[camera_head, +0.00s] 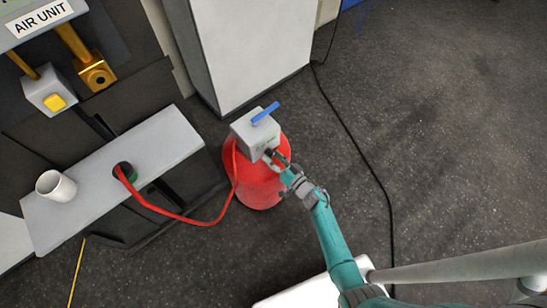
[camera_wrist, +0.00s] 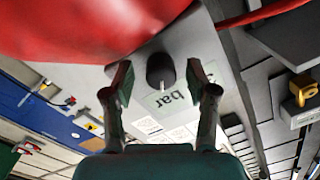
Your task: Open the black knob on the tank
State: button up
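The red tank (camera_head: 258,188) stands on the dark floor, with a grey box (camera_head: 252,134) on top and a blue handle (camera_head: 265,112) on that box. In the wrist view, the black knob (camera_wrist: 160,71) sticks out of the box's grey face (camera_wrist: 195,45), beside a pale label reading "bar" (camera_wrist: 172,98). My gripper (camera_wrist: 160,84) is open, with one finger on each side of the knob and visible gaps between. In the head view, my gripper (camera_head: 279,164) is at the box's lower right side and hides the knob.
A red hose (camera_head: 195,219) runs from the tank to a grey shelf (camera_head: 110,180) on the left, where a white cup (camera_head: 55,186) stands. A white cabinet (camera_head: 250,50) is close behind the tank. A black cable (camera_head: 357,150) crosses the open floor at right.

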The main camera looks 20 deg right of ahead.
jog(key=v, duration=1.2)
jog(key=shift+s, duration=0.1)
dwell(0.4)
